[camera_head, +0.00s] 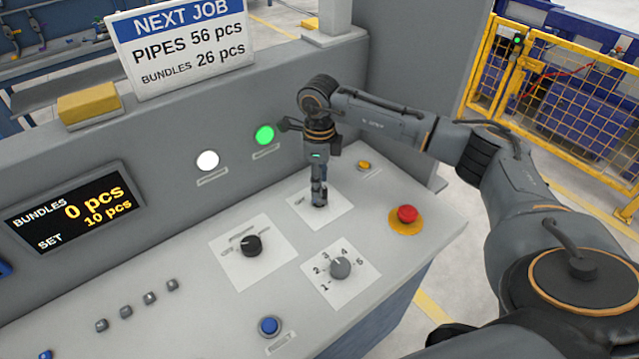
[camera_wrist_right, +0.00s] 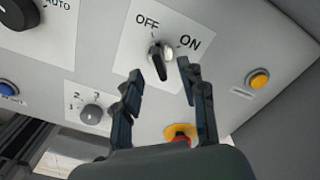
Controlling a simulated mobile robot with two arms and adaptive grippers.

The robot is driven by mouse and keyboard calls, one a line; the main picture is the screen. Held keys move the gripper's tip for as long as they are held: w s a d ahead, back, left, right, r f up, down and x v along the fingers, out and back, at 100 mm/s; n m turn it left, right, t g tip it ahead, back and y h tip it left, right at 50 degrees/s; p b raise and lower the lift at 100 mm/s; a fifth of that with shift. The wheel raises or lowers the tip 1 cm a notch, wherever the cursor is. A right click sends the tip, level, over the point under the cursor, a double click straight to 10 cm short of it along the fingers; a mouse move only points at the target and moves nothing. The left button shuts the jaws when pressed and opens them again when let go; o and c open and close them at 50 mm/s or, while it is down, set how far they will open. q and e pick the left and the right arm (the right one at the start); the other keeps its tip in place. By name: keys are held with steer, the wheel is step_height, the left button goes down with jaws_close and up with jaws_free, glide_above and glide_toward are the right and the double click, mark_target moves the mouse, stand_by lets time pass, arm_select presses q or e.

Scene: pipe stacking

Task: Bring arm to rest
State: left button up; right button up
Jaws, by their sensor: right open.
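My right arm (camera_head: 390,115) reaches in from the right over the sloped control panel (camera_head: 185,265). My right gripper (camera_head: 319,193) points down at the OFF/ON switch plate (camera_head: 340,208). In the right wrist view the gripper (camera_wrist_right: 159,69) is open, with its two fingers apart and nothing held. The dark OFF/ON knob (camera_wrist_right: 161,57) shows just beyond and between the fingertips; its light mark is on the ON side. I cannot tell whether a finger touches it. My left gripper is not in view.
A red emergency button (camera_head: 407,213) and a yellow button (camera_head: 364,165) lie right of the gripper. Black (camera_head: 251,246) and grey (camera_head: 340,267) selector knobs are nearer. A green lamp (camera_head: 264,135) glows on the upright wall behind. A yellow fence (camera_head: 560,90) stands at the right.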

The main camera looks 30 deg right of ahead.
steer(key=shift+r+p, duration=0.5)
steer(key=shift+r, duration=0.85)
